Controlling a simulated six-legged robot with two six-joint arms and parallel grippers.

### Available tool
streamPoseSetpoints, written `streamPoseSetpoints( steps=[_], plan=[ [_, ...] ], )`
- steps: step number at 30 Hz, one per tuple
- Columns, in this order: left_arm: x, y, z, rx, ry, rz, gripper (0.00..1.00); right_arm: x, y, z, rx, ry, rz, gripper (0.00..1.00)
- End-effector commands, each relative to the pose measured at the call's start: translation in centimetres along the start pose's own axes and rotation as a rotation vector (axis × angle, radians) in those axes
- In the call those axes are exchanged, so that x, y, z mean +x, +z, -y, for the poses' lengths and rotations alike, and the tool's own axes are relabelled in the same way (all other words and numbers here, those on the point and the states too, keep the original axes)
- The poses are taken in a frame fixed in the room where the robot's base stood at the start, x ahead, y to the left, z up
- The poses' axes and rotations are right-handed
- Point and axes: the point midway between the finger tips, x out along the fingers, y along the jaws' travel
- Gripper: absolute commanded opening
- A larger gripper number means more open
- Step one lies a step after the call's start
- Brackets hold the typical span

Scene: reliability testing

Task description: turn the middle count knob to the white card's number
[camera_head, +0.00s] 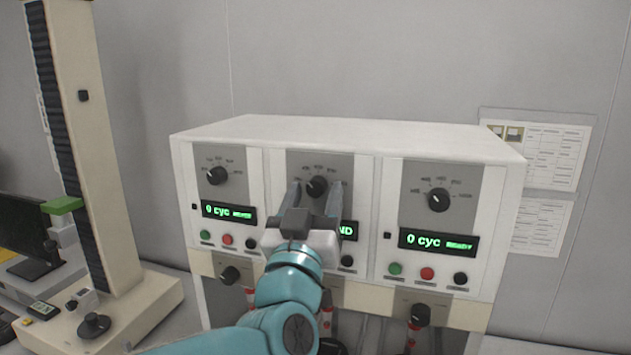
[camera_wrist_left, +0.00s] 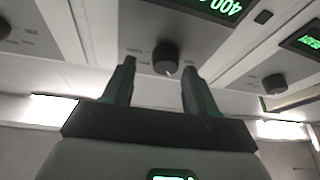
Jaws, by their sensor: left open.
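The middle count knob (camera_head: 317,185) is a black dial on the grey upper panel of the middle unit. My left gripper (camera_head: 314,192) is open in front of it, with one finger to each side of the knob in the head view. In the left wrist view, the knob (camera_wrist_left: 167,57) lies between and beyond the fingertips (camera_wrist_left: 160,68); I cannot tell whether they touch it. The middle display (camera_head: 347,230) is mostly hidden by the gripper; in the left wrist view it reads 400, upside down (camera_wrist_left: 218,7). I cannot make out a white card's number. My right gripper is not in view.
The left knob (camera_head: 217,175) and right knob (camera_head: 438,199) flank the middle one. The left display (camera_head: 229,212) and right display (camera_head: 438,242) show 0 cyc. Buttons and lower knobs sit beneath. Printed sheets (camera_head: 545,155) hang at the right; a tall column stands left.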

Motion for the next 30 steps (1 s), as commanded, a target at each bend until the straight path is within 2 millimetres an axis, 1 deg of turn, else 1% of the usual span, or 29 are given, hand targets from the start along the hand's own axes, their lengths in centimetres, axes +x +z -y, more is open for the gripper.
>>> streamPoseSetpoints(
  steps=[1,3,11,12,14,15,16,23,30],
  plan=[
    [0.5,0.0,0.0,0.001,-0.001,0.001,0.57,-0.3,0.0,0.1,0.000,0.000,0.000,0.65],
    [0.7,0.1,0.0,0.001,-0.001,0.001,0.57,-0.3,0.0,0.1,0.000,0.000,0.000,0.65],
    [0.8,0.2,0.0,0.001,-0.001,0.001,0.57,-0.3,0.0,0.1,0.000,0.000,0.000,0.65],
    [0.8,0.1,0.0,0.001,-0.001,0.001,0.44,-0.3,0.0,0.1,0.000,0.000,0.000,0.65],
    [0.8,0.1,0.0,0.001,-0.001,0.001,0.25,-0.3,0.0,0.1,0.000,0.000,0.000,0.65],
    [0.8,0.1,0.0,0.001,-0.001,0.001,0.12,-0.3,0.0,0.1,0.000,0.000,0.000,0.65],
    [0.8,0.1,-0.1,0.001,0.000,0.001,0.02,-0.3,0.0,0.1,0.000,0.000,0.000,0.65],
    [0.8,0.2,0.0,0.007,0.000,0.001,0.02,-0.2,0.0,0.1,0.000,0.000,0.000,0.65],
    [0.7,0.4,0.2,0.078,0.029,-0.004,0.02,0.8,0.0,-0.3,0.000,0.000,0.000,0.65]
  ],
)
